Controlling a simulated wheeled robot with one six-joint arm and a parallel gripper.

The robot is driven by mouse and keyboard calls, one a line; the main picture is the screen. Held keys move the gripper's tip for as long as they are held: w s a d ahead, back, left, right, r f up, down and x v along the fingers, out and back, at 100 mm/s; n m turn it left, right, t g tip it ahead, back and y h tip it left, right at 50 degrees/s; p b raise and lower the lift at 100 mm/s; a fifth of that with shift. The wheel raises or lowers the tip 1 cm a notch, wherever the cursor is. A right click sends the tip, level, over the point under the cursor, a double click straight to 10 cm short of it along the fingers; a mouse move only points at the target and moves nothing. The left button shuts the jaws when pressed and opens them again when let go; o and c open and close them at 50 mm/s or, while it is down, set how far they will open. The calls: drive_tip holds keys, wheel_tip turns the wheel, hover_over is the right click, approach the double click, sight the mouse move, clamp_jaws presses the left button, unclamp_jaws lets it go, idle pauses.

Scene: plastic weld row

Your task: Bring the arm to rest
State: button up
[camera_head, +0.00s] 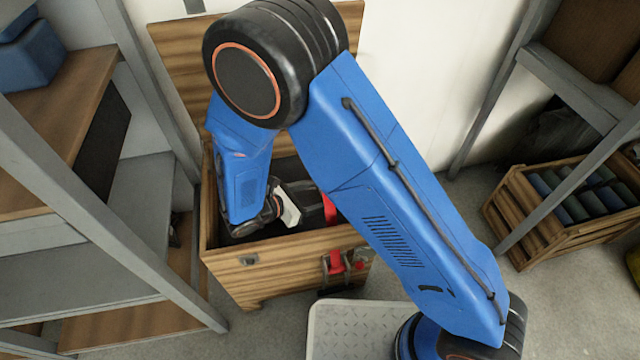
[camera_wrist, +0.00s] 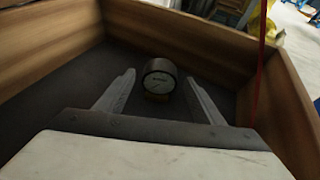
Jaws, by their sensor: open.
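My blue arm reaches down into an open wooden chest (camera_head: 285,270) in the head view. In the wrist view my gripper (camera_wrist: 160,95) is open, its two grey fingers spread apart inside the chest. A round dark gauge with a white dial (camera_wrist: 159,80) lies on the dark chest floor (camera_wrist: 75,85), between and just beyond the fingertips. The fingers do not close on it, and I cannot tell whether they touch it.
The chest's raised lid (camera_head: 175,60) stands behind my arm. A grey metal shelf (camera_head: 60,150) is close on the left. On the right, a slatted crate (camera_head: 545,235) holds several dark rolls beneath another rack. A red strap (camera_wrist: 262,60) crosses the chest's right side. Bare floor lies right of the chest.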

drive_tip(key=shift+w+d+r+m+g, duration=0.1)
drive_tip(key=shift+r+m+g, duration=0.25)
drive_tip(key=shift+r, duration=0.2)
drive_tip(key=s+d+r+m+g+y, duration=0.25)
drive_tip(key=d+r+m+g, duration=0.65)
drive_tip(key=d+r, duration=0.9)
drive_tip(key=s+d+r+m+t+y, duration=0.6)
drive_tip(key=s+d+r+m+y, duration=0.2)
drive_tip(key=s+d+r+m, duration=0.3)
drive_tip(key=shift+s+d+m, duration=1.8)
drive_tip(key=shift+s+m, duration=0.4)
drive_tip(key=shift+m, duration=0.35)
